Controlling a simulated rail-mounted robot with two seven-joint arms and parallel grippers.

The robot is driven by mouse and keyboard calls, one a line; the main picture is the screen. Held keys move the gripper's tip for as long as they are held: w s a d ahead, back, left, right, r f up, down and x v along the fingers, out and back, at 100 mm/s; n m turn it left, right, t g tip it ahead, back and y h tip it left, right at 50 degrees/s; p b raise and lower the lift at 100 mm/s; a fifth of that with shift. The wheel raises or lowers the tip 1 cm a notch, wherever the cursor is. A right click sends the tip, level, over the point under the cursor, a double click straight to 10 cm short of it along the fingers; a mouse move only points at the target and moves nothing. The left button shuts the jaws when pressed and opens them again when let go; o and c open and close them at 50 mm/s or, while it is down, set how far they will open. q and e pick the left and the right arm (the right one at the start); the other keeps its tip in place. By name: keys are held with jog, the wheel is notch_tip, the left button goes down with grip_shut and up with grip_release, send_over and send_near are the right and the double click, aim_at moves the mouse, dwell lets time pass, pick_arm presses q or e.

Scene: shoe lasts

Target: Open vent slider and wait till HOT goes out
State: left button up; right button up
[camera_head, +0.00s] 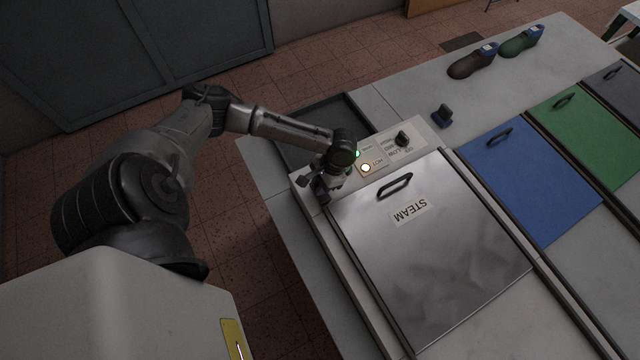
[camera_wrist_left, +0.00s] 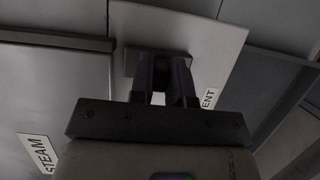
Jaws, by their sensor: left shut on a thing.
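The steam box has a metal lid (camera_head: 440,255) marked STEAM, which is shut. On the control strip behind it, a round lamp (camera_head: 365,168) beside the word HOT glows bright. A small green light (camera_head: 357,154) shows close to my left wrist. My left gripper (camera_head: 321,190) is at the left end of the strip. My right gripper is out of view.
A black knob (camera_head: 403,138) sits right of the lamp. A dark tray (camera_head: 318,128) lies behind the strip. A blue lid (camera_head: 530,185) and a green lid (camera_head: 590,135) are to the right. A brown shoe (camera_head: 471,65) and a green shoe (camera_head: 520,42) stand at the back.

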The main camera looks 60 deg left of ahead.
pick_arm(q)
grip_shut()
jog(key=a+p, duration=0.1)
jog(key=a, duration=0.1)
jog(key=a+p, duration=0.1)
jog(key=a, duration=0.1)
jog(key=shift+s+a, duration=0.2)
jog(key=shift+a, duration=0.25)
jog(key=shift+f, duration=0.1)
jog(key=o, duration=0.6)
grip_release()
jog(key=shift+a, duration=0.1)
